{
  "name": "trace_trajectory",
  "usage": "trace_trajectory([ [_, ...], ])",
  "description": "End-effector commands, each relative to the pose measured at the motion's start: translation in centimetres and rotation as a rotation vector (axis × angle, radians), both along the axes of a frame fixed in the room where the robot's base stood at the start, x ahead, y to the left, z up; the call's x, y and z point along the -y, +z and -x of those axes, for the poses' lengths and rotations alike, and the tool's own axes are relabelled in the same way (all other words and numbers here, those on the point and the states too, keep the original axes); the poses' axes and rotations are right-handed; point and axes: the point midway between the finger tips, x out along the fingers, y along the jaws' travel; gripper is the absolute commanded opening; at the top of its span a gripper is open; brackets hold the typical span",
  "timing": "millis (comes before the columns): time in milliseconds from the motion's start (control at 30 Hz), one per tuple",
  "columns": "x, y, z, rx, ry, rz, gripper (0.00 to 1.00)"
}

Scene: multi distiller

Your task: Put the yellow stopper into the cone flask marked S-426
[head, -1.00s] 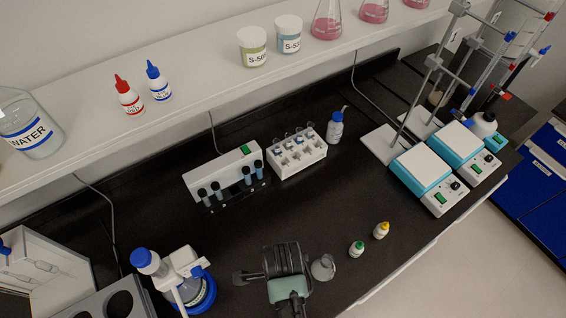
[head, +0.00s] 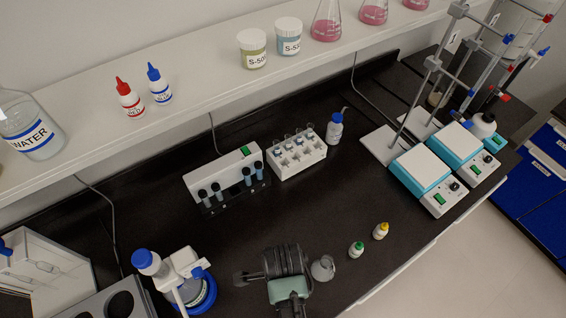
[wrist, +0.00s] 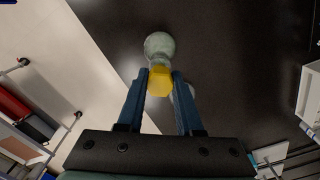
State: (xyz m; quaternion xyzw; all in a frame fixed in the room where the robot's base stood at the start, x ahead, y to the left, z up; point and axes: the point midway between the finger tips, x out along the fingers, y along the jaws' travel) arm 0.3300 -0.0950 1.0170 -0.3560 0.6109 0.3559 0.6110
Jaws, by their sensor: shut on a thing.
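In the wrist view, my gripper (wrist: 160,77) is shut on the yellow stopper (wrist: 160,84), which sits between its two blue fingers. A pale cone flask (wrist: 160,45) shows just beyond the stopper, and the two overlap in this view. I cannot tell whether the stopper is in the neck or only above it. In the head view, a small clear flask (head: 323,268) stands on the bench just right of my gripper. No S-426 label is readable. In the head view, my fingertips and the stopper are hidden by the gripper body.
A green-capped bottle (head: 356,250) and a yellow-capped bottle (head: 381,231) stand right of the flask. A blue-topped apparatus (head: 187,280) stands at left. A tube rack (head: 297,160) and hotplates (head: 422,170) are farther back. The bench middle is clear.

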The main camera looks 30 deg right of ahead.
Motion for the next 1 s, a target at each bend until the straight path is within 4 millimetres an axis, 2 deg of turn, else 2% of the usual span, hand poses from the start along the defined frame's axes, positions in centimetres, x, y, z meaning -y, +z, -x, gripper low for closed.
trace_trajectory([
  [933,0.0,-1.9,0.0,0.000,0.000,0.000,0.00],
  [967,0.0,-1.9,0.0,0.000,0.000,0.000,0.37],
  [1000,0.0,-1.9,0.0,0.000,0.000,0.000,0.44],
])
